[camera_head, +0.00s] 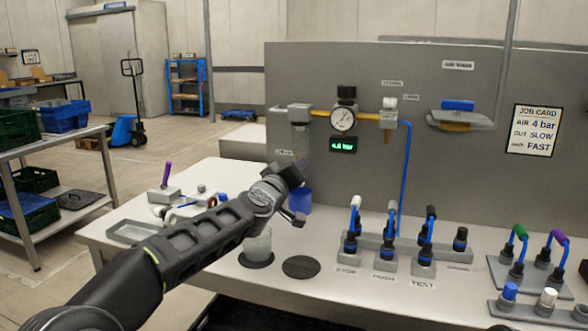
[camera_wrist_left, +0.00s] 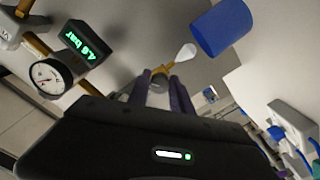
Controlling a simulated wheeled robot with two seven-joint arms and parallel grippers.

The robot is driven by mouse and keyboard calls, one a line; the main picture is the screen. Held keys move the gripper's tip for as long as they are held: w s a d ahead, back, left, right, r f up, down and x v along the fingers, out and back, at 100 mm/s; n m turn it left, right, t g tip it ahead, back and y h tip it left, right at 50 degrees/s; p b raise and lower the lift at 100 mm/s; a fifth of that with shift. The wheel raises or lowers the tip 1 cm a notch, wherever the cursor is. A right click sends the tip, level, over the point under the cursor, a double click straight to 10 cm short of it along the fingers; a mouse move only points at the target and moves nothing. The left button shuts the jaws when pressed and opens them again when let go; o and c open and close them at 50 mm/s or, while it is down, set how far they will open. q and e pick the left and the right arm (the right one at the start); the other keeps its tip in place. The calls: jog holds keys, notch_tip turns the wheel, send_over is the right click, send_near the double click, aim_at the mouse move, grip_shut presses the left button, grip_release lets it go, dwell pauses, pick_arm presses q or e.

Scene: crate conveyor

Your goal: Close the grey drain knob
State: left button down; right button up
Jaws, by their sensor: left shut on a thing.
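My left gripper (camera_head: 293,188) reaches in under the clear filter bowl at the left end of the air line, and its wrist hides the drain there in the head view. In the left wrist view its two dark fingers (camera_wrist_left: 163,92) are closed around a small fitting at their tips. The grey drain knob (camera_wrist_left: 160,77) shows partly between the fingertips, with a brass stem and a pale teardrop-shaped end beyond it. How far the knob is turned cannot be told. My right gripper is not in view.
A blue cup (camera_head: 300,200) stands close behind my left gripper; a blue cylinder also shows in the wrist view (camera_wrist_left: 222,27). The gauge (camera_head: 343,119) and display reading 4.6 bar are to the right.

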pick_arm(q)
jog(key=n, duration=1.2)
jog(key=shift+b, duration=0.4)
jog(key=c, duration=1.1)
grip_release()
jog(key=shift+c, duration=0.2)
jog(key=shift+s, duration=0.15)
jog(key=b+v, duration=0.2)
jog(key=v, duration=0.5)
jog(key=shift+s+b, duration=0.2)
jog(key=shift+b, duration=0.2)
